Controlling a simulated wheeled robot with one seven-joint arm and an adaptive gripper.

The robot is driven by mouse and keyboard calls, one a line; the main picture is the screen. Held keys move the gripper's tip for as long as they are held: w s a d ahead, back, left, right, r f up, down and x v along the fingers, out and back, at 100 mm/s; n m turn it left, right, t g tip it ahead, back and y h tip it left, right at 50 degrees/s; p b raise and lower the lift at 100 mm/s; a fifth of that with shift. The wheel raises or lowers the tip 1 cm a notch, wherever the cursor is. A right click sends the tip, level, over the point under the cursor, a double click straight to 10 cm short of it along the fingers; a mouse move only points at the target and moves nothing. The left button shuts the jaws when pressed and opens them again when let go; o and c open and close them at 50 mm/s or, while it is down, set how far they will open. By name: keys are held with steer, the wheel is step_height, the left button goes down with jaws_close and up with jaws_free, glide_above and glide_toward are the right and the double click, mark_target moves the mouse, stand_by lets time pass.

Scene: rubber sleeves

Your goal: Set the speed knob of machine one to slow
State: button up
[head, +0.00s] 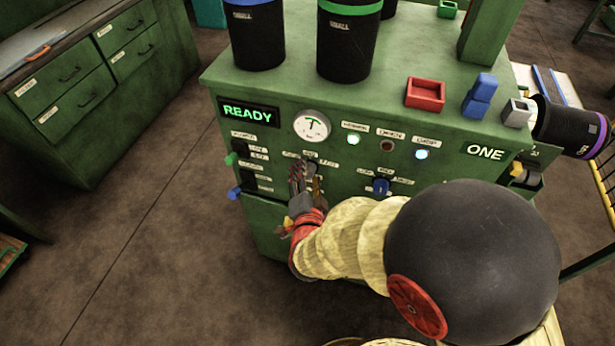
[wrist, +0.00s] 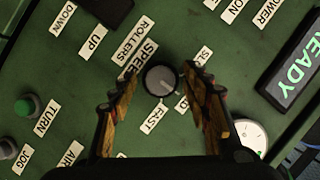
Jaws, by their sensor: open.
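Machine one is the green cabinet (head: 285,95) marked ONE in the head view, and my gripper (head: 307,180) is at its front panel. In the wrist view the speed knob (wrist: 160,79) is round and dark with a grey face, beside the SPEED label. A FAST label (wrist: 152,118) is below it, and a partly hidden label starting with S (wrist: 203,60) is at its upper right. Where its pointer stands cannot be told. My gripper is open, with one finger on each side of the knob; contact is not clear. In the head view my gripper largely covers the knob.
The panel also has a READY display (head: 248,112), a dial gauge (head: 312,126), lamps and a blue knob (head: 380,186) to the right. Blue (head: 233,193) and green (head: 231,158) buttons stick out at left.

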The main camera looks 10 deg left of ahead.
steer(key=shift+c, duration=1.4)
steer(key=c, duration=0.7)
steer(key=shift+c, duration=0.7)
steer(key=shift+r+p, duration=0.15)
steer(key=shift+p, duration=0.4)
steer(key=n+h+p, duration=0.1)
steer(key=n+p, duration=0.1)
steer(key=p, duration=0.2)
steer(key=n+g+h+p, duration=0.1)
steer(key=n+h+p, duration=0.1)
steer(key=p, duration=0.3)
steer(key=n+h+p, duration=0.1)
steer(key=n+p, duration=0.1)
steer(key=p, duration=0.2)
steer(key=shift+a+n, duration=0.25)
steer(key=shift+n, duration=0.15)
steer(key=shift+h+p, duration=0.3)
steer(key=shift+p, duration=0.15)
